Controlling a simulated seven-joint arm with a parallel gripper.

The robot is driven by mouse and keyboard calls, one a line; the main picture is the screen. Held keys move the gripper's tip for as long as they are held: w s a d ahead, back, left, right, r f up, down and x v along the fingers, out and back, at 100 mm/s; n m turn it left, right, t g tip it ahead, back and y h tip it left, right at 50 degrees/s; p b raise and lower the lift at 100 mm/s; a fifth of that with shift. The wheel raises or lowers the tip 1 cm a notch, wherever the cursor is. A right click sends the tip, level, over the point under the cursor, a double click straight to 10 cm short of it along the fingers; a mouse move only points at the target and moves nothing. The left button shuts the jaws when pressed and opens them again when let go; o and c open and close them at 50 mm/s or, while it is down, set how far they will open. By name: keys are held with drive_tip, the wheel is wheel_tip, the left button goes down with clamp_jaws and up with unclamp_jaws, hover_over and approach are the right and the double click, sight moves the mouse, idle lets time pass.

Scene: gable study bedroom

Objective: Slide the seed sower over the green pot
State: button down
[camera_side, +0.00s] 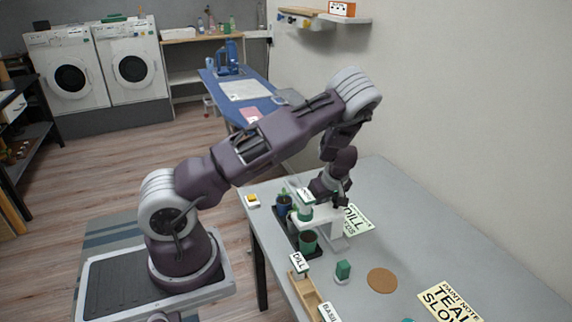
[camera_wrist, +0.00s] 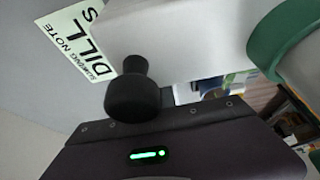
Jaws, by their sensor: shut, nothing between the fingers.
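The seed sower (camera_side: 325,214) appears in the side view as a white frame on the grey table, with a green hopper (camera_side: 305,212) at its left end. In the wrist view its white body (camera_wrist: 190,40) fills the top, with the green hopper rim (camera_wrist: 275,40) at the right. A black knob (camera_wrist: 134,92) shows beside the white body. The green pot (camera_side: 308,243) stands in a dark tray, in front of the hopper in the side view. My gripper (camera_side: 338,201) is shut and empty, close above the sower's right end; whether it touches the sower is unclear.
A blue pot (camera_side: 283,203) stands at the tray's far end. A dill note (camera_side: 357,220) lies behind the sower. The table's right side is mostly clear.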

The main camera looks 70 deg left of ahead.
drive_tip(key=shift+d, duration=1.05)
drive_tip(key=shift+a, duration=1.3)
wheel_tip(320, 180, up, 12)
drive_tip(key=s+d+r+m+t+h, duration=0.2)
drive_tip(key=s+d+r+m+h, duration=0.15)
drive_tip(key=d+r, duration=0.6)
drive_tip(key=s+d+r+m+t+h, duration=0.1)
drive_tip(key=s+d+r+m+h, duration=0.3)
drive_tip(key=d+r, duration=0.55)
drive_tip(key=s+d+r+m+t+y, duration=0.1)
drive_tip(key=s+d+m, duration=0.2)
drive_tip(key=s, duration=0.6)
drive_tip(key=s+d+r+m+t+y, duration=0.1)
drive_tip(key=s+d+m+y, duration=0.1)
drive_tip(key=s+d+m, duration=0.2)
drive_tip(key=s+m, duration=0.3)
drive_tip(key=s, duration=0.2)
drive_tip(key=shift+r+t, duration=0.15)
drive_tip(key=shift+t, duration=0.15)
